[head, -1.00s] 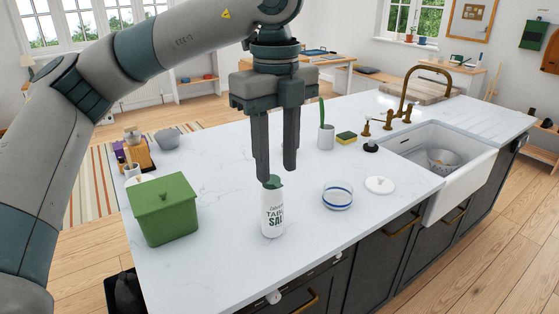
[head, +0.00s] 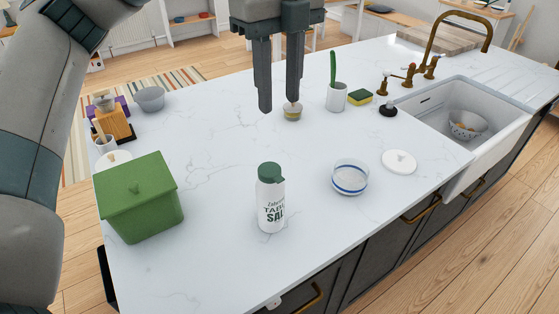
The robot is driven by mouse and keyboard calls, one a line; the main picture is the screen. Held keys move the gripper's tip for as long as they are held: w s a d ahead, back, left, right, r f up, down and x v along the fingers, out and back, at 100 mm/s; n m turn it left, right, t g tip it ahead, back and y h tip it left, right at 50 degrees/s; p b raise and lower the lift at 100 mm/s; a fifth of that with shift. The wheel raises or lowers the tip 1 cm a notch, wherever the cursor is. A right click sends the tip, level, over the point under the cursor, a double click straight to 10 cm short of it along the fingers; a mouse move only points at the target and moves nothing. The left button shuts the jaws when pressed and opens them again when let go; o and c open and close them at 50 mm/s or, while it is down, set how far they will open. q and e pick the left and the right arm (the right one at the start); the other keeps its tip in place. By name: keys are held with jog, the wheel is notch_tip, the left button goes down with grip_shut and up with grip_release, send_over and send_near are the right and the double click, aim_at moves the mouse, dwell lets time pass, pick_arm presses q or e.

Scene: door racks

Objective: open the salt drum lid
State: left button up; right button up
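The salt drum (head: 271,210) is a white cylinder with dark print reading "TABLE SAL…", standing upright on the white counter. Its green lid (head: 269,173) sits on top and looks down; I cannot tell whether any part of it is raised. My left gripper (head: 279,106) hangs pointing down, behind and above the drum in the picture, apart from it. Its two fingers are spread with nothing between them. My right gripper is out of view.
A green lidded box (head: 140,205) stands left of the drum. A glass dish with a blue band (head: 349,178) and a white round lid (head: 399,162) lie to the right. A small jar (head: 292,112) shows behind the gripper. The sink (head: 480,150) is far right.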

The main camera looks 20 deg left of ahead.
aim_at(279, 179)
pick_arm(q)
notch_tip(279, 179, down, 16)
jog(key=p, duration=0.6)
jog(key=shift+f, duration=0.7)
jog(key=shift+c, duration=0.6)
grip_shut()
